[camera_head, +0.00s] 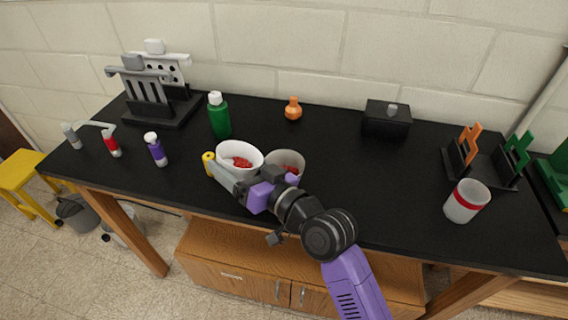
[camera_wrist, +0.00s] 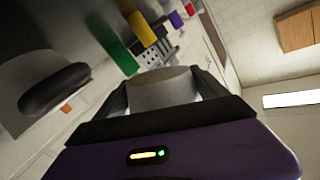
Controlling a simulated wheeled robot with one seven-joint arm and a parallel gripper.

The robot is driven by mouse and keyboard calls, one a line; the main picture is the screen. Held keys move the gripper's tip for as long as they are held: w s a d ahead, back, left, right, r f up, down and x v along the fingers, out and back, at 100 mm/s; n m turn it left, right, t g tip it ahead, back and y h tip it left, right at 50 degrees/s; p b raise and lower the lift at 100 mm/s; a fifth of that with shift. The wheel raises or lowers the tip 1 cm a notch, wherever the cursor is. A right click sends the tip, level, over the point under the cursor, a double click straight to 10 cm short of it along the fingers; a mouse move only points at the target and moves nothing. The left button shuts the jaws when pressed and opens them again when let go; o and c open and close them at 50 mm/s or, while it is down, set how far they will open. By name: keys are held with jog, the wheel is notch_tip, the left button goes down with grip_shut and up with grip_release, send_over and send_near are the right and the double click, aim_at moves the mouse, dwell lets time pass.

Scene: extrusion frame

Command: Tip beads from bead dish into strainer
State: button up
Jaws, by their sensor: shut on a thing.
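A white bead dish (camera_head: 247,149) with red beads (camera_head: 242,162) inside is in the middle of the head view, near the front of the black bench. My gripper (camera_head: 244,174) is shut on the dish from the front. In the wrist view the pale dish (camera_wrist: 165,88) sits between the two dark fingers. A greyish, round, open vessel, which looks like the strainer (camera_head: 299,158), is just right of the dish. Red beads (camera_head: 291,169) show in it too. My gripper hides its lower part. I cannot tell whether dish and strainer touch.
A yellow cylinder (camera_head: 208,158) is close left of the dish. A green bottle (camera_head: 219,117) and an orange flask (camera_head: 293,109) stand behind. A purple bottle (camera_head: 155,150) is further left. A red-banded white cup (camera_head: 466,201) stands at right. The bench between strainer and cup is clear.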

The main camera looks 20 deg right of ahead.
aim_at(257, 157)
jog(key=shift+w+d+r+m+t, duration=0.15)
jog(key=shift+d+r+m, duration=0.1)
jog(key=shift+d+m, duration=0.2)
jog(key=shift+d+r+m+t, duration=0.1)
jog(key=shift+d+r+m, duration=0.15)
jog(key=shift+d+m, duration=0.25)
jog(key=shift+w+d+r+m+t, duration=0.15)
jog(key=shift+d+r+m, duration=0.1)
jog(key=shift+d+m, duration=0.2)
jog(key=shift+d+r+m, duration=0.35)
jog(key=shift+r+m, duration=0.15)
jog(key=shift+m, duration=0.5)
jog(key=shift+d+r+m+t+p, duration=0.1)
jog(key=shift+r+m+t+p, duration=0.25)
jog(key=shift+m+t+p, duration=0.4)
jog(key=shift+d+r+m+p, duration=0.2)
jog(key=shift+r+m+p, duration=0.15)
jog(key=shift+m, duration=0.7)
jog(key=shift+d+f+m+t+b, duration=0.15)
jog(key=shift+f+m+b, duration=0.1)
jog(key=shift+m, duration=0.25)
jog(key=shift+d+f+m+t+b, duration=0.1)
jog(key=shift+d+f+m, duration=0.1)
jog(key=shift+m, duration=0.3)
jog(key=shift+w+d+r+m, duration=0.1)
jog(key=shift+d+r+m, duration=0.1)
jog(key=shift+d+m, duration=0.3)
jog(key=shift+w+d+r+m, duration=0.1)
jog(key=shift+d+r+m, duration=0.05)
jog(key=shift+d+m, duration=0.3)
